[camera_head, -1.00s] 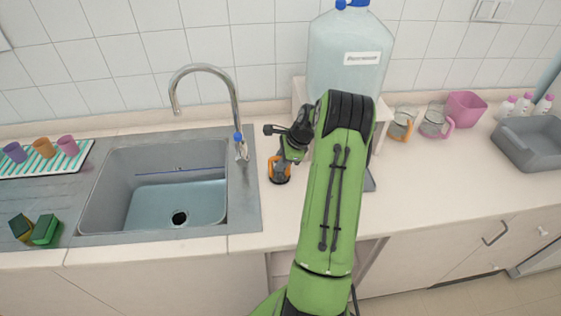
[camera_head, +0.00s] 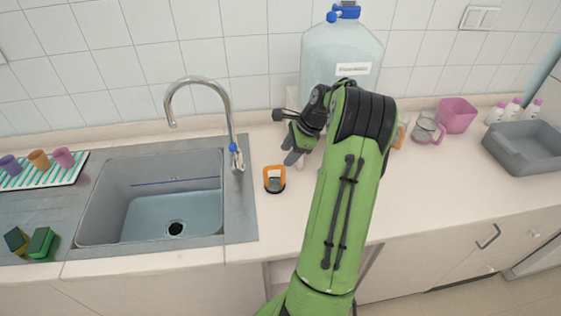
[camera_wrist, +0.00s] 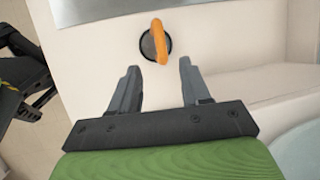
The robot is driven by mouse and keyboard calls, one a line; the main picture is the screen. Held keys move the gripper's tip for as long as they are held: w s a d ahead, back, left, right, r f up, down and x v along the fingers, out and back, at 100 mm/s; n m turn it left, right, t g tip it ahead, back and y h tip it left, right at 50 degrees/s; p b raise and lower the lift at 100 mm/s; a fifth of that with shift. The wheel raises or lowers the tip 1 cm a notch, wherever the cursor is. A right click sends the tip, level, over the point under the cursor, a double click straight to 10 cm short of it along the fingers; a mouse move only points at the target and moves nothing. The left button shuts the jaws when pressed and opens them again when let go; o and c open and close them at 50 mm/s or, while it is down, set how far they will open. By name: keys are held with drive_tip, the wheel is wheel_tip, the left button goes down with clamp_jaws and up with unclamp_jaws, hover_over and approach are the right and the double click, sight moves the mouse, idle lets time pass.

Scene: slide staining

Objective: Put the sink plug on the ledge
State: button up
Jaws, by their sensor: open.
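The sink plug (camera_head: 274,181), dark with an orange handle, stands on the pale counter just right of the sink (camera_head: 110,205). My gripper (camera_head: 293,157) is above the counter, up and to the right of the plug, apart from it. In the wrist view the plug (camera_wrist: 155,42) lies beyond the open, empty fingers (camera_wrist: 158,68). The sink's drain hole (camera_head: 176,229) is uncovered. I cannot tell which surface is called the ledge; the plug rests on the light worktop strip.
A tall tap (camera_head: 229,120) rises beside the plug. A large water bottle (camera_head: 342,60) stands behind my arm. Glass mugs (camera_head: 425,130), a pink container (camera_head: 457,115) and a grey tray (camera_head: 525,148) are at right. Sponges (camera_head: 40,242) and cups (camera_head: 40,160) are at left.

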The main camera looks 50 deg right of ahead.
drive_tip(key=a+r+n+h, duration=0.1)
drive_tip(key=a+r+n, duration=0.3)
drive_tip(key=a, duration=0.3)
drive_tip(key=a+r+n+g, duration=0.1)
drive_tip(key=a+r+n, duration=0.3)
drive_tip(key=a, duration=0.3)
drive_tip(key=a+r+n+h, duration=0.1)
drive_tip(key=a+r+n, duration=0.35)
drive_tip(key=a, duration=0.25)
drive_tip(key=s+a+r+n+t, duration=0.1)
drive_tip(key=s+a+n+t, duration=0.1)
drive_tip(key=s+a+n, duration=1.1)
drive_tip(key=s, duration=0.3)
drive_tip(key=shift+a, duration=0.25)
